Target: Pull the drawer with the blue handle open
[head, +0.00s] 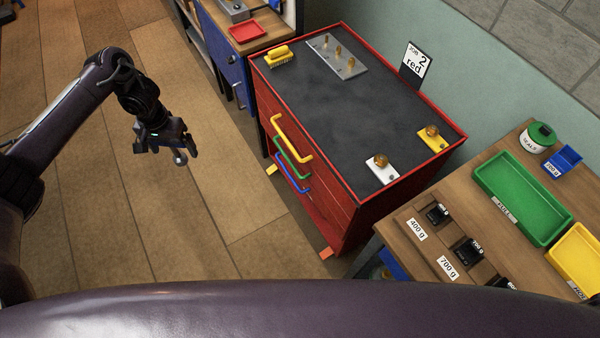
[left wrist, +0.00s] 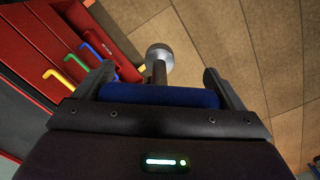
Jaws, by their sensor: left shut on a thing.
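The red cabinet (head: 360,215) has three bar handles on its front: yellow on top, green in the middle and a blue handle (head: 291,175) lowest. The blue handle also shows in the left wrist view (left wrist: 92,50). The drawer behind it looks shut, flush with the front. My left gripper (head: 168,150) is in the air left of the cabinet, well apart from the handles. It is shut on a blue thing with a grey round-ended stem (left wrist: 159,58); the blue part (left wrist: 160,96) lies between the fingers. My right gripper is not in view.
A wooden table (head: 400,245) with trays is at the right. A blue cabinet (head: 228,65) stands behind. Wooden floor (head: 200,220) before the drawers is clear.

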